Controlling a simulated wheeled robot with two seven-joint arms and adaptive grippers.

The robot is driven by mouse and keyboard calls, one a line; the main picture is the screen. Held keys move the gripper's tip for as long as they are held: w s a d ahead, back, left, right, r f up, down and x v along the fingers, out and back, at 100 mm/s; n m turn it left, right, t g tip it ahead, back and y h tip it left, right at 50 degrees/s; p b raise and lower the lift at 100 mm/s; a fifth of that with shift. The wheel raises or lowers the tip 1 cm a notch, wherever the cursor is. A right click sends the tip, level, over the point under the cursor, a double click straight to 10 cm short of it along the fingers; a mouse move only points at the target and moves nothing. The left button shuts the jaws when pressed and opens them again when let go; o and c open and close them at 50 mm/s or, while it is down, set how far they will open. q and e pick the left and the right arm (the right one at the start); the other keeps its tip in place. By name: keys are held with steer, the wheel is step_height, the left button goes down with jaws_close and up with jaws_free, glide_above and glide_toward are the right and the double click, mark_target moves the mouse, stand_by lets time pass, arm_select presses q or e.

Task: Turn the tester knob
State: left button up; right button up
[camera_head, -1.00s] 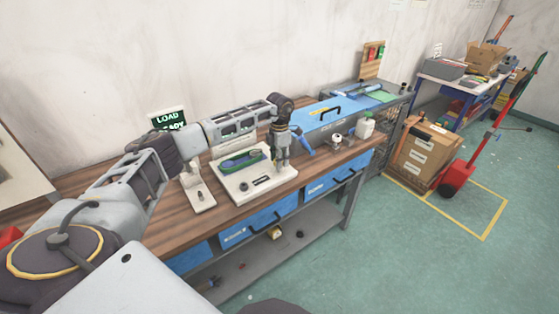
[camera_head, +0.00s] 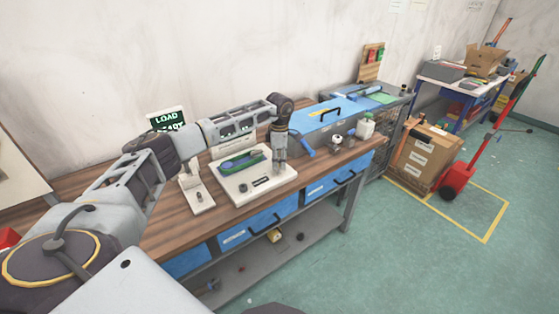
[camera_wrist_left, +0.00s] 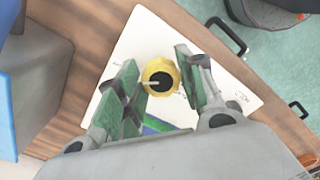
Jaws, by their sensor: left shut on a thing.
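The tester (camera_head: 262,194) is a white board on the wooden workbench, with a green item (camera_head: 240,160) on it and a small dark knob-like part at its front left. In the left wrist view, a yellow knob (camera_wrist_left: 158,67) with a dark centre and a pale pointer line stands on the white board (camera_wrist_left: 150,38). My left gripper (camera_head: 279,170) points down at the board's right end. Its green-padded fingers, seen in the left wrist view (camera_wrist_left: 160,84), are on both sides of the knob, shut on it. In the head view the gripper hides the knob. My right gripper is out of view.
A screen (camera_head: 167,119) reading "LOAD" stands behind my left arm. A smaller white stand (camera_head: 200,197) is left of the tester. A blue box with a black handle (camera_head: 322,123) and a white bottle (camera_head: 366,126) are to the right. Blue drawers (camera_head: 262,221) hang below.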

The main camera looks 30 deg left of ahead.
mark_target(279, 161)
arm_select(q)
steer(key=shift+r, duration=0.1)
steer(key=o, duration=1)
steer(key=shift+r, duration=5.95)
